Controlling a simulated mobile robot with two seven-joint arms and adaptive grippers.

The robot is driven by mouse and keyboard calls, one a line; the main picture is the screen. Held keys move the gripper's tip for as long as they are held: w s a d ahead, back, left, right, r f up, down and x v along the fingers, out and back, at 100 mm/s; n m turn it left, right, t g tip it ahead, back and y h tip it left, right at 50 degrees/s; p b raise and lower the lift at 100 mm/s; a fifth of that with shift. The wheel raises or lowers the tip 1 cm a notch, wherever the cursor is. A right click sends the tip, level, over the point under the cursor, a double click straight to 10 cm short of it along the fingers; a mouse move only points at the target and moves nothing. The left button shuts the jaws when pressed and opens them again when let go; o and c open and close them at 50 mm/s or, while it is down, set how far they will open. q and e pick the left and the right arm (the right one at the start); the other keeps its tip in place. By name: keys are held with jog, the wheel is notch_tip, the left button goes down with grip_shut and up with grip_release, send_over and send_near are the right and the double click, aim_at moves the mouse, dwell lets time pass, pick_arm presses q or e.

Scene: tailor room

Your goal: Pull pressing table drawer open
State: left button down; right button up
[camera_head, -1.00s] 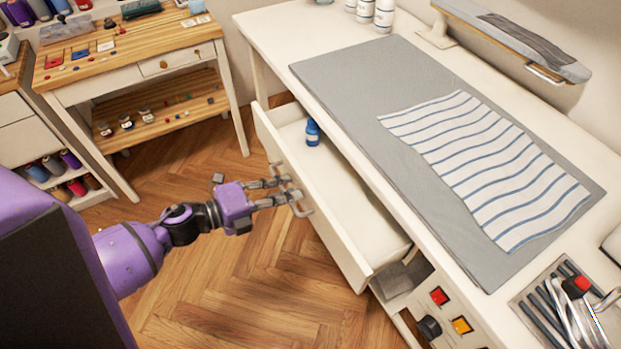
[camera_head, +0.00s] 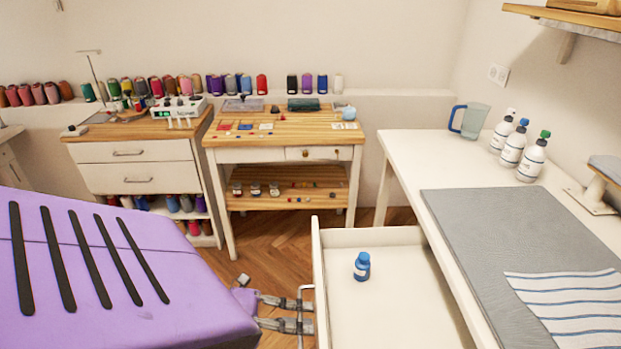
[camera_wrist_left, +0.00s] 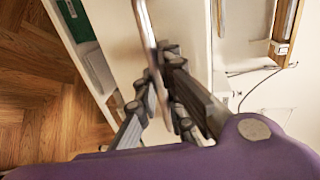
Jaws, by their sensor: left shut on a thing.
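The pressing table (camera_head: 408,165) stands at the right with its white drawer (camera_head: 430,300) pulled out. The left wrist view shows the fingers (camera_wrist_left: 165,88) closed around the handle bar (camera_wrist_left: 145,28). The lower part of the drawer front is cut off in the head view. My right gripper is not in view.
A grey pressing mat (camera_head: 500,225) with striped cloth (camera_head: 570,295) lies on the tabletop, near several white bottles (camera_head: 513,145) and a jug (camera_head: 470,120). A wooden worktable (camera_head: 285,130) and a cabinet (camera_head: 140,177) stand behind. Some wooden floor (camera_head: 285,245) is clear between.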

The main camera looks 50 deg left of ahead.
pick_arm(q)
jog(key=c, duration=2.1)
grip_release()
jog(key=shift+s+a, duration=0.1)
jog(key=v, duration=1.1)
jog(key=shift+s+a, duration=0.25)
jog(key=shift+s, duration=0.1)
